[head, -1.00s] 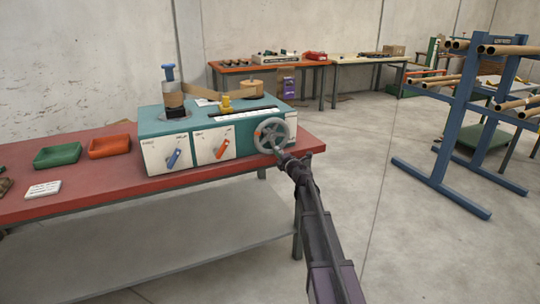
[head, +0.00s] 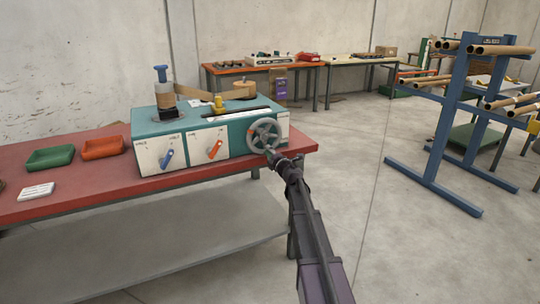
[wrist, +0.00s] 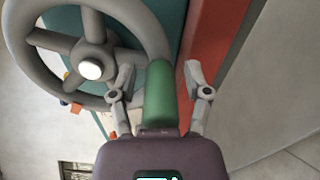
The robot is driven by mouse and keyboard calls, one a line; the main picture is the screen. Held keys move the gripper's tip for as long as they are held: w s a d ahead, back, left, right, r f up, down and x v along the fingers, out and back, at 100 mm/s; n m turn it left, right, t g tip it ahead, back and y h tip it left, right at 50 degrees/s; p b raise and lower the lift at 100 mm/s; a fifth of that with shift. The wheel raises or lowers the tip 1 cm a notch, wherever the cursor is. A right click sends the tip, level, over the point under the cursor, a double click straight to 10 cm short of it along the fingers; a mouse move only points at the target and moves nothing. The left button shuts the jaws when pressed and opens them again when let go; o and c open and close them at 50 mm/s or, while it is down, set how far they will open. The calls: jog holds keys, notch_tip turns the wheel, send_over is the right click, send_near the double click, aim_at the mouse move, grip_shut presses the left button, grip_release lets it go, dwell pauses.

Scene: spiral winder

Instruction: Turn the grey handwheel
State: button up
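The grey handwheel (head: 265,121) is on the right end of the teal winder (head: 185,122), on the red bench. In the wrist view the grey handwheel (wrist: 93,42) fills the upper left, with its spokes and pale hub visible. A green handle (wrist: 160,92) stands at the rim's right side and points toward my gripper's palm. My gripper (wrist: 161,78) is open, with one finger on each side of the green handle. Gaps show between the handle and both fingers. In the head view my gripper (head: 273,155) is at the wheel's lower right edge, and the handle is hidden.
The winder front has a blue lever (head: 167,158) and an orange lever (head: 215,150). Green (head: 50,159) and red (head: 102,148) trays lie on the red bench (head: 75,194). A blue rack (head: 455,120) with cardboard tubes stands at right. The floor between is clear.

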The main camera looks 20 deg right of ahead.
jog(key=shift+d, duration=0.1)
jog(key=shift+s, duration=0.15)
jog(key=s+d, duration=0.1)
jog(key=s, duration=1)
jog(key=shift+s+d, duration=0.2)
jog(key=shift+s, duration=0.15)
